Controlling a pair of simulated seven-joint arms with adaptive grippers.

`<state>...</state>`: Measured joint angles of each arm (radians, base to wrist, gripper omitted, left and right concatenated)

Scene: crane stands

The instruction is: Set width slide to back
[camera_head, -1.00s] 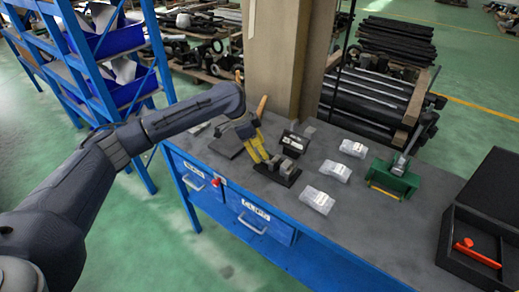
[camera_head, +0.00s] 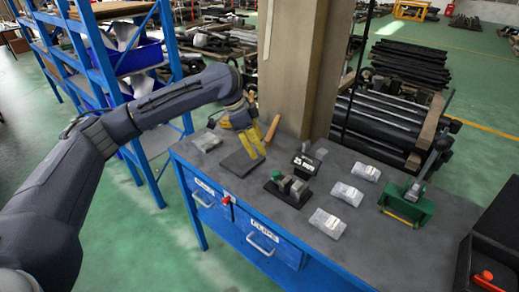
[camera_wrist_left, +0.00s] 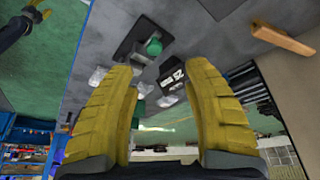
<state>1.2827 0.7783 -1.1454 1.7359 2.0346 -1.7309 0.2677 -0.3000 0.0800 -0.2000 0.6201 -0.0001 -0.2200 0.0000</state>
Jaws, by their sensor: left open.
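A black fixture (camera_head: 270,186) with grey blocks and a green knob (camera_head: 278,174) sits on the dark bench. The knob also shows in the left wrist view (camera_wrist_left: 154,47). No part is readably marked as the width slide, and I cannot tell its position. My left gripper (camera_head: 261,143) has yellow fingers. It is open and empty above the bench, to the upper left of the fixture and apart from it. In the left wrist view its fingers (camera_wrist_left: 165,75) stand wide apart, with the fixture beyond them. My right gripper is in neither current view.
A black labelled block (camera_head: 305,165) stands behind the fixture. Clear packets (camera_head: 327,223) lie to the right, before a green stand (camera_head: 407,207). A flat dark plate (camera_head: 240,163) lies below the gripper. A wooden handle (camera_head: 272,128) is near the pillar (camera_head: 300,70).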

